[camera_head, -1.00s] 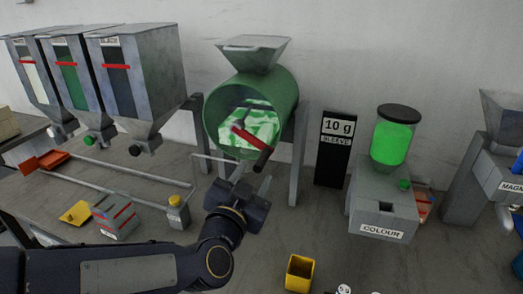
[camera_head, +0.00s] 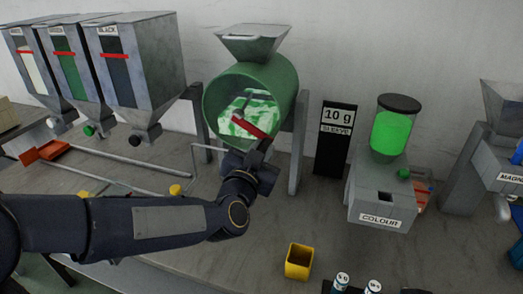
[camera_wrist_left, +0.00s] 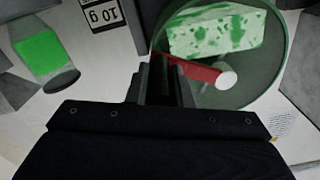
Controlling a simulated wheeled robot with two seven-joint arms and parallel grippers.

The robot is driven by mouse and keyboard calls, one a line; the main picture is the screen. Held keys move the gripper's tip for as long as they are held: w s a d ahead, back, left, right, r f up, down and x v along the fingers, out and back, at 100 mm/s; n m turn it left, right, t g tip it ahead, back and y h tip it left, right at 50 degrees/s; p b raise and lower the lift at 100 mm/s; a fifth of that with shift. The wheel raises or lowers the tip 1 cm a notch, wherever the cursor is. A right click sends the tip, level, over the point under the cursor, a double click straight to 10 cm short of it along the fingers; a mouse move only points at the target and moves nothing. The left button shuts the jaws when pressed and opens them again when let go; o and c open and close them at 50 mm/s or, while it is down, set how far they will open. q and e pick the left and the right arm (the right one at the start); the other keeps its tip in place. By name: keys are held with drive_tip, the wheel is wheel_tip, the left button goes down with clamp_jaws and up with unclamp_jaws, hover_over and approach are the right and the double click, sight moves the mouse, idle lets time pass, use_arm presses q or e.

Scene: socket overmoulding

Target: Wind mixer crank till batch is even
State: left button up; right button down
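The mixer is a green drum (camera_head: 282,93) on grey legs, with a hopper above it. Its red crank (camera_head: 249,127) slopes down to the right across the drum's front. The batch (camera_head: 238,108) behind it is unevenly patched in green and white. My left gripper (camera_head: 261,150) is at the crank's lower right end, its fingers closed around the dark handle, which they mostly hide. In the left wrist view the red crank (camera_wrist_left: 202,72) runs from between the fingers (camera_wrist_left: 167,75) to a pale round hub (camera_wrist_left: 226,80). My right gripper is out of view.
Three hoppers (camera_head: 150,70) stand at the left, with rails below them. A black "10 g" sign (camera_head: 333,140) and the COLOUR feeder (camera_head: 378,195) stand right of the mixer. A yellow cup (camera_head: 299,262) is at the front. The bench between is clear.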

use_arm(q)
clamp_jaws()
drive_tip(key=shift+f, duration=0.1)
